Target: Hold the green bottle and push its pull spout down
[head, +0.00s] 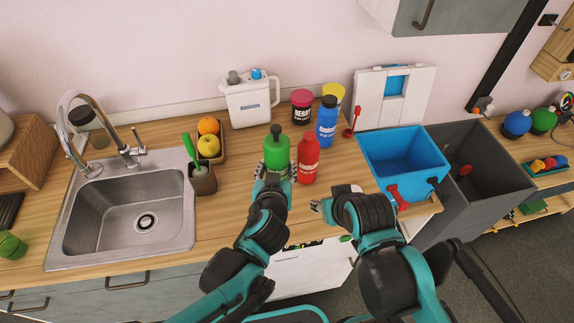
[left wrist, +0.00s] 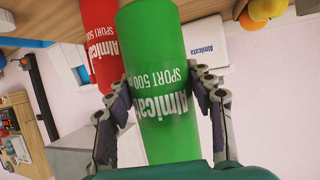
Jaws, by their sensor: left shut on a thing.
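The green bottle (head: 277,151) stands upright on the wooden counter, with its dark cap and spout (head: 276,130) on top. My left gripper (head: 275,172) is shut around the bottle's lower body. In the left wrist view the green bottle (left wrist: 158,85) lies between the two fingers of my left gripper (left wrist: 165,105), and its top is out of frame. My right gripper (head: 318,204) is to the right of and nearer than the bottle, apart from it. Its fingers are small and partly hidden by the wrist, so its opening is unclear.
A red bottle (head: 308,160) stands just right of the green one, with a blue bottle (head: 327,122) behind it. A blue bin (head: 405,150) is farther right. A utensil cup (head: 203,182) and a sink (head: 130,215) are left. Counter in front of the red bottle is clear.

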